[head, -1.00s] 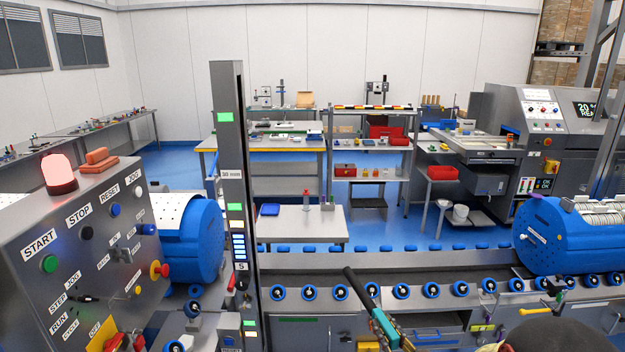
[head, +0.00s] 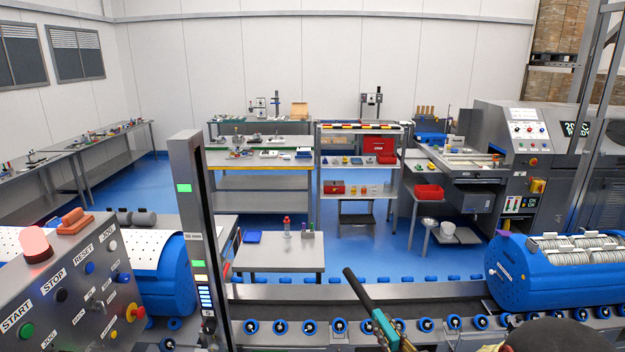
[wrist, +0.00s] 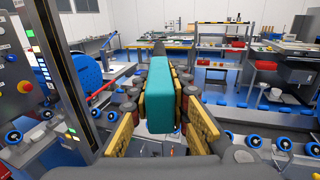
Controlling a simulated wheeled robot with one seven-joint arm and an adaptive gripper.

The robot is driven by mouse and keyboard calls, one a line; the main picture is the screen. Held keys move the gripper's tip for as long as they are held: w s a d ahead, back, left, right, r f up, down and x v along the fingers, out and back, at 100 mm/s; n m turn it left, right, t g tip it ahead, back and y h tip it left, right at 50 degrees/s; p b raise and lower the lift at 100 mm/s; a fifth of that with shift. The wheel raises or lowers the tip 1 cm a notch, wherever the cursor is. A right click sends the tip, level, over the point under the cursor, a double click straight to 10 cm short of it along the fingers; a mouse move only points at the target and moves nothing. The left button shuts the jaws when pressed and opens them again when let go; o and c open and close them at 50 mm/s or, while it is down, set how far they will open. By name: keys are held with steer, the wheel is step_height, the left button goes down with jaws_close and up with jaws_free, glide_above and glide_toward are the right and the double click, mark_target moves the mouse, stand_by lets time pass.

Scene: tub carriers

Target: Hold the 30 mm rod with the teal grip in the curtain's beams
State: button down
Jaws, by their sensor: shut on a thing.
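My gripper (wrist: 172,75) is shut on the teal grip (wrist: 189,95) of the rod, with a yellow-padded finger on each side. In the head view the black rod (head: 356,288) slants up and to the left from the teal grip (head: 385,328), above the front of the roller line. The curtain's grey post (head: 190,225) stands to the left of the rod, with green lights, a size label and a small column of lit bars. It also shows at the left of the wrist view (wrist: 55,65). The rod is clearly apart from the post in the picture. No beams are visible.
A control panel (head: 75,285) with a lit red lamp (head: 36,246) stands at the lower left. A blue drum (head: 540,280) lies on the roller line (head: 400,291) at the right. A small table (head: 278,258) stands behind the line. The space between post and rod looks clear.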

step_height(320, 180, up, 16)
steer(key=p, duration=1.4)
steer(key=shift+r, duration=0.15)
